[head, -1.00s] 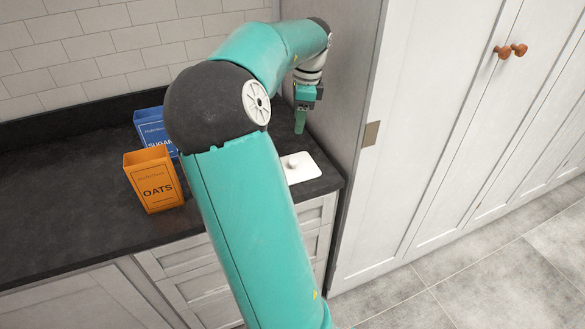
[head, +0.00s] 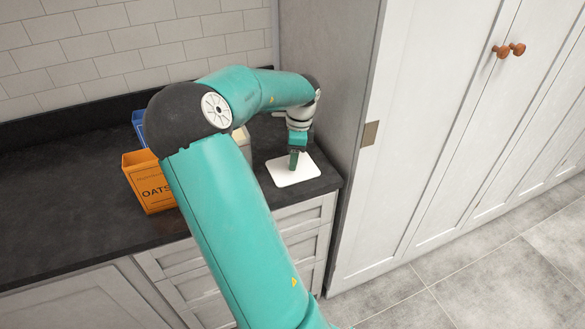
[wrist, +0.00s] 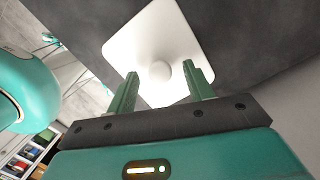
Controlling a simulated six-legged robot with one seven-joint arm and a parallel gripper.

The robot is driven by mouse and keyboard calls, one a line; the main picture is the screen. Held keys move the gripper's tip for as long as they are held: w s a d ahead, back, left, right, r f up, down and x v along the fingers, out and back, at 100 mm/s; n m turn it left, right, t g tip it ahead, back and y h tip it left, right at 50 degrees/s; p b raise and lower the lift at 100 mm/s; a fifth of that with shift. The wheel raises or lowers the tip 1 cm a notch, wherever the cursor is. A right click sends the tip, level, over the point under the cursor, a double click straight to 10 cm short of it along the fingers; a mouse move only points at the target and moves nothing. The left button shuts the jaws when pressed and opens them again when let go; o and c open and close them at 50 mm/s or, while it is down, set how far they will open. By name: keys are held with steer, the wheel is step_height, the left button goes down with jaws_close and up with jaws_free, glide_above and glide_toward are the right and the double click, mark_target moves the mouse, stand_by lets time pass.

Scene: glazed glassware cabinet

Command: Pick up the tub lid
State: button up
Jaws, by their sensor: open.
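The tub lid (head: 302,178) is a white, flat, rounded square with a small round knob. It lies on the dark countertop near its right end. In the wrist view the lid (wrist: 158,32) shows with its knob (wrist: 160,70) between my two green fingers. My gripper (head: 293,167) is low over the lid in the head view and hides the knob there. In the wrist view my gripper (wrist: 165,76) is open, one finger on each side of the knob. I cannot tell whether the fingers touch the lid.
An orange OATS box (head: 147,190) stands left of my arm. A blue box (head: 138,122) behind it and a pale object (head: 241,136) are mostly hidden by my arm. A tall cabinet side (head: 325,95) rises close to the right of the lid.

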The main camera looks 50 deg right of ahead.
steer(key=shift+f, duration=0.35)
steer(key=c, duration=1.1)
steer(key=shift+o, duration=0.2)
steer(key=shift+r, duration=0.1)
steer(key=shift+r, duration=0.45)
step_height(320, 180, up, 2)
steer(key=shift+r, duration=0.1)
steer(key=s+a+r, duration=0.2)
steer(key=a+r, duration=0.3)
steer(key=a, duration=0.1)
steer(key=s+a+r, duration=0.2)
steer(key=a+r, duration=0.2)
steer(key=a, duration=0.3)
steer(key=shift+s+r, duration=0.35)
steer(key=shift+r, duration=0.05)
